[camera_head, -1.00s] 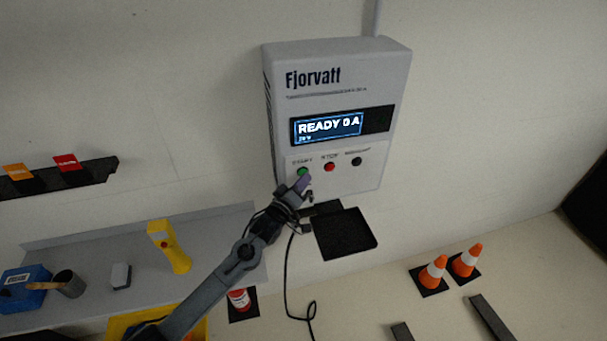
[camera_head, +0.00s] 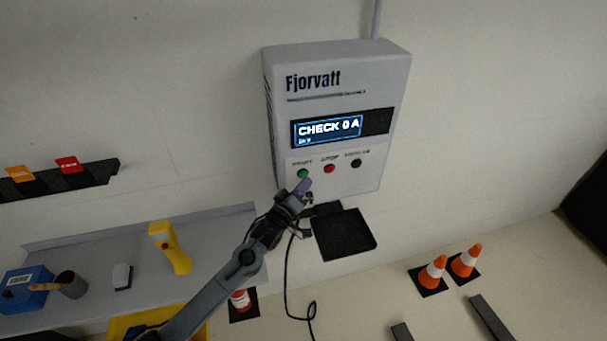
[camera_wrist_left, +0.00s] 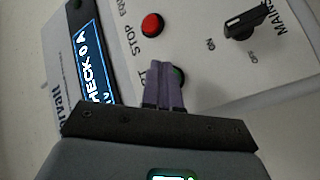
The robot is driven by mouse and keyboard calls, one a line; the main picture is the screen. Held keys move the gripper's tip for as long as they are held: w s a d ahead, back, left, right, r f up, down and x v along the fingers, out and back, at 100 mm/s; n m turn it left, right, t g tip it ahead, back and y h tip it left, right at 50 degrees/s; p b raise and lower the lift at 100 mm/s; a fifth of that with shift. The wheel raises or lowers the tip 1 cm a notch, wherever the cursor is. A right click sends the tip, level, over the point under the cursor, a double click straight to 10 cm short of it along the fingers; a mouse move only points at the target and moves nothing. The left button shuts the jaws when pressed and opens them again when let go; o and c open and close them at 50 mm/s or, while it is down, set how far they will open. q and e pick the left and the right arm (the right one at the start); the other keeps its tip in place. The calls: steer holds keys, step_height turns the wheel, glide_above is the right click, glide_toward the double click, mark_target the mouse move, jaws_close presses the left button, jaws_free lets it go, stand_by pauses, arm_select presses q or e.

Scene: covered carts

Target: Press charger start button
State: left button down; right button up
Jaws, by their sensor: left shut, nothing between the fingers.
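The grey charger box (camera_head: 338,75), marked Fjorvatt, hangs on the wall. Its screen (camera_head: 328,128) reads CHECK 0 A. The green start button (camera_head: 302,173) sits at the left of the lower panel, with the red stop button (camera_head: 329,168) to its right. My left gripper (camera_head: 305,185) is shut and empty, its purple fingertips just below and right of the green button. In the left wrist view the shut fingers (camera_wrist_left: 165,85) partly cover the green button (camera_wrist_left: 179,77); I cannot tell whether they touch it. My right gripper is not in view.
A black knob (camera_head: 356,163) is right of the stop button. A black shelf (camera_head: 345,234) juts out below the box, and a black cable (camera_head: 288,275) hangs beside it. A grey bench with a yellow device (camera_head: 169,247) stands left. Traffic cones (camera_head: 433,272) stand right.

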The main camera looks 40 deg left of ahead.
arm_select(q)
steer(key=shift+d, duration=0.15)
steer(key=shift+s+d, duration=0.1)
steer(key=s+d, duration=0.1)
steer(key=d+p, duration=0.1)
steer(key=s+d+p, duration=0.1)
steer(key=d, duration=0.1)
steer(key=shift+s, duration=0.35)
stand_by(0.3)
steer(key=shift+p, duration=0.3)
stand_by(0.3)
